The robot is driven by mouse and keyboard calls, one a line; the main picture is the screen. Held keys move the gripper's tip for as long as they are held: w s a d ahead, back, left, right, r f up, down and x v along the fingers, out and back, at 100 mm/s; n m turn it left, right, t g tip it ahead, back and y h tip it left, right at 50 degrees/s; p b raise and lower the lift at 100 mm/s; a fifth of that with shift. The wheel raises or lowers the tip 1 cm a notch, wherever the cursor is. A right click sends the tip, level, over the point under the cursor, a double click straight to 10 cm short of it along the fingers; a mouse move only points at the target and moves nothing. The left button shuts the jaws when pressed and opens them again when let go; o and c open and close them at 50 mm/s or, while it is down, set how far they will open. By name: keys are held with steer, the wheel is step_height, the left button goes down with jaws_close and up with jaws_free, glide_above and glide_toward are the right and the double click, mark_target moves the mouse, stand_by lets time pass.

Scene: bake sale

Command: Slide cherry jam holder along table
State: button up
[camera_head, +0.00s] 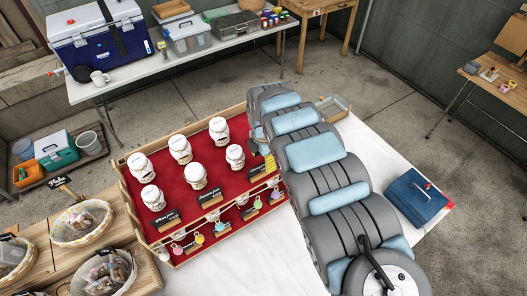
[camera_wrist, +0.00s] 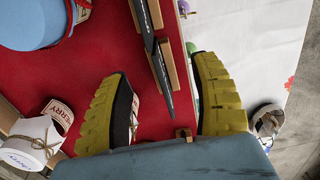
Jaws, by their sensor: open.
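A black sign in a wooden holder (camera_wrist: 154,52) stands on the red surface in the wrist view. Its lettering cannot be read from this angle. My gripper (camera_wrist: 160,70) is open, with one yellow finger on each side of the holder's lower part; contact cannot be confirmed. A jar with a label ending in "ERRY" (camera_wrist: 60,115) lies to the left of the fingers in the wrist view. In the head view, my gripper (camera_head: 268,162) is at the right end of the red display (camera_head: 228,178), mostly hidden by my arm.
White-capped jars (camera_head: 179,149) stand on the display, with small black signs (camera_head: 210,200) in front. Colored tags (camera_head: 199,239) hang along a lower step. Baskets (camera_head: 82,222) stand left.

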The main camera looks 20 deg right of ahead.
mark_target(263, 170)
steer(key=shift+f, duration=3)
jaws_close()
